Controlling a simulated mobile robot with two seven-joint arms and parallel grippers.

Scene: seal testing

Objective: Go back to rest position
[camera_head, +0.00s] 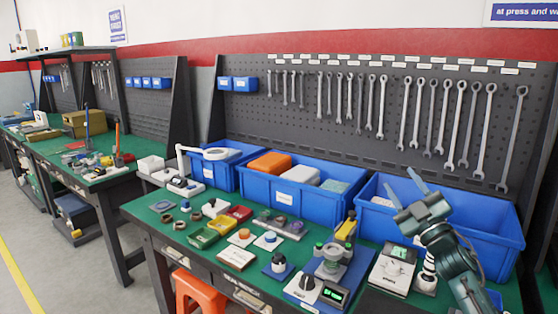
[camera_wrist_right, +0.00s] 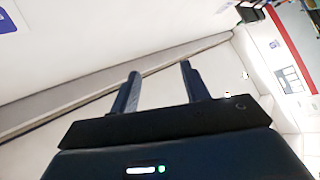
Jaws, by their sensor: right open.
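My right gripper (camera_head: 404,189) is raised at the right of the head view, in front of the blue bins. Its two fingers are spread, with nothing between them. In the right wrist view the fingers of the right gripper (camera_wrist_right: 158,88) stand apart and empty against a pale wall. My left gripper does not show in either view.
The green-topped workbench (camera_head: 160,233) holds a seal test device (camera_head: 333,262), a white scale (camera_head: 394,268) and small trays. Blue bins (camera_head: 300,200) line its back below a pegboard of wrenches (camera_head: 402,115). An orange stool (camera_head: 195,290) stands below; floor is free at left.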

